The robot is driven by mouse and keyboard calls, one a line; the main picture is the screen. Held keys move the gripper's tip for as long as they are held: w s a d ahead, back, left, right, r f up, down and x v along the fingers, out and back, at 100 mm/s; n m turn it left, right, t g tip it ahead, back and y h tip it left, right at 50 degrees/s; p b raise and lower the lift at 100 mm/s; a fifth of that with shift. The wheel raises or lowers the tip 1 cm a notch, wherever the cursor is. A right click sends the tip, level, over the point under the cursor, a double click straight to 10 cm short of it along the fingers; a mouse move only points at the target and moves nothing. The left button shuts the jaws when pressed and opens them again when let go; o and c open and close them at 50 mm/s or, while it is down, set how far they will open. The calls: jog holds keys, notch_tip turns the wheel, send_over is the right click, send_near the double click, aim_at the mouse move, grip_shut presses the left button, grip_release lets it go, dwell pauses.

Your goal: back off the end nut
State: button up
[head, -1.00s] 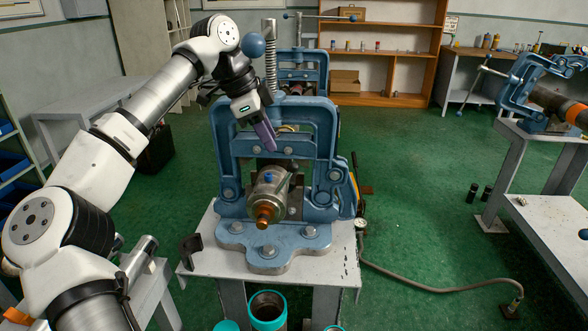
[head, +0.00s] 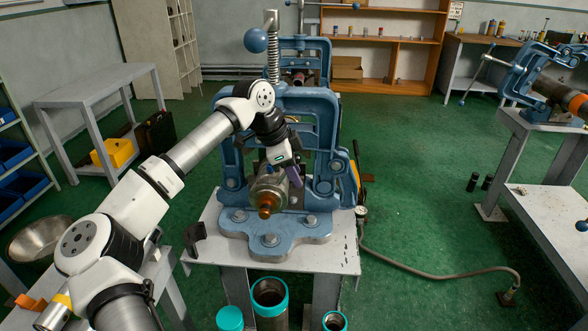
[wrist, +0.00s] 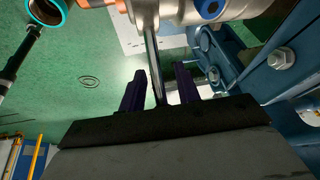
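A metal cylinder (head: 268,190) with a copper-coloured piece (head: 265,211) at its front end, which looks like the end nut, sits in the blue pipe vise (head: 232,165). My gripper (head: 294,184) is just right of the cylinder, pointing down. In the wrist view, the purple fingers of my gripper (wrist: 160,88) stand apart. A thin metal rod (wrist: 151,50) runs down from the cylinder (wrist: 185,10) and lies between them in the picture, with gaps on both sides. Whether a finger touches it I cannot tell. The rod's lower end is hidden behind the gripper body.
The vise stands on a grey table (head: 330,255) with a dark bracket (head: 195,238) at its left. Teal-rimmed pipes (head: 270,293) stand below the front edge. A hose (head: 430,282) crosses the floor at right. The vise frame (wrist: 285,65) is close to the gripper at right.

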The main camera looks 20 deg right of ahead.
jog(key=shift+f, duration=0.1)
grip_shut()
